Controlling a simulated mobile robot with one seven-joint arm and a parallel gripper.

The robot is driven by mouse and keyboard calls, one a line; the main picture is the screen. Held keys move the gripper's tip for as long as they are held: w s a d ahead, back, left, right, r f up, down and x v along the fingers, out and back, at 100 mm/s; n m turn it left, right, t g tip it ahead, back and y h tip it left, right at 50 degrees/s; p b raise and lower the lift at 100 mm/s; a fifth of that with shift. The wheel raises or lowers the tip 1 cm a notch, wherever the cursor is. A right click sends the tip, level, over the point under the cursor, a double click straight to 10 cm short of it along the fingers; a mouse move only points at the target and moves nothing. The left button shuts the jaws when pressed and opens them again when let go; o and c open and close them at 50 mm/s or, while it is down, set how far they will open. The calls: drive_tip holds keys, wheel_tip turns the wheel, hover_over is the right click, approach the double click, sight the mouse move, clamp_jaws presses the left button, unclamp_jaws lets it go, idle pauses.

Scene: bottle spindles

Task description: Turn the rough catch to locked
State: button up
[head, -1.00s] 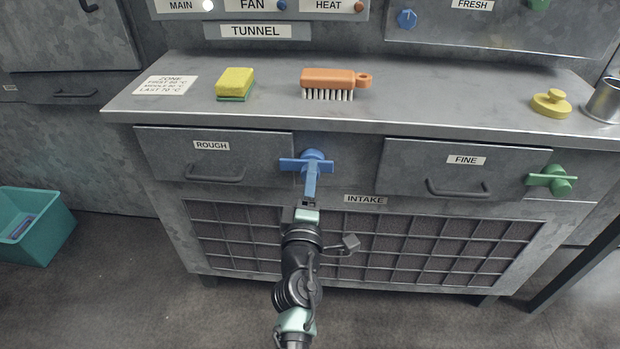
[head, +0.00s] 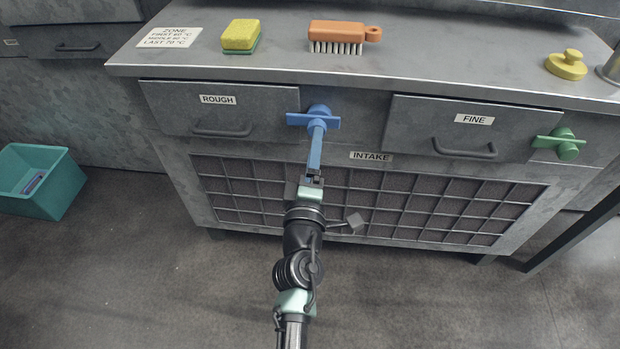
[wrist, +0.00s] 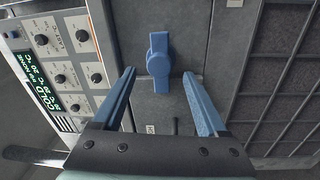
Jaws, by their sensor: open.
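The rough catch (head: 318,112) is a blue knob with a crossbar, at the right end of the drawer labelled ROUGH (head: 217,100). Its bar lies level in the head view, and its left end overlaps the drawer's right edge. In the wrist view the catch (wrist: 158,62) shows upright in the picture, centred between and beyond my fingertips. My gripper (head: 317,130) has blue fingers and points at the catch from the front. In the wrist view it (wrist: 159,74) is open, with a finger on either side and nothing held. I cannot tell any contact with the catch.
A green catch (head: 567,146) sits beside the FINE drawer (head: 470,128). A sponge (head: 240,35), an orange brush (head: 338,36) and a yellow knobbed piece (head: 567,65) stand on the counter. The INTAKE grille (head: 440,200) is below. A teal bin (head: 45,195) is at left.

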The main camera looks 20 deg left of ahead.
drive_tip(key=v, duration=0.8)
drive_tip(key=shift+s, duration=0.25)
drive_tip(key=shift+d, duration=0.1)
drive_tip(key=w+d+r+m+t+h, duration=0.1)
drive_tip(key=d+r+m+t+h, duration=0.2)
drive_tip(key=r, duration=0.5)
drive_tip(key=w+d+r+m, duration=0.2)
drive_tip(key=d+r+m, duration=0.2)
drive_tip(key=r, duration=0.5)
drive_tip(key=w+d+r+m+t+h, duration=0.1)
drive_tip(key=d+r+m+t+h, duration=0.2)
drive_tip(key=r, duration=0.5)
drive_tip(key=s+d+r+m+t+p, duration=0.1)
drive_tip(key=s+d+r+m+t, duration=0.15)
drive_tip(key=s+r+m, duration=0.75)
drive_tip(key=s+d+r+t+p, duration=0.1)
drive_tip(key=s+d+r, duration=0.2)
drive_tip(key=r, duration=1.4)
wheel_tip(320, 180, up, 33)
drive_tip(key=p, duration=3.4)
drive_tip(key=shift+w+a+r+y, duration=0.2)
drive_tip(key=shift+a+y, duration=0.1)
drive_tip(key=shift+y, duration=0.1)
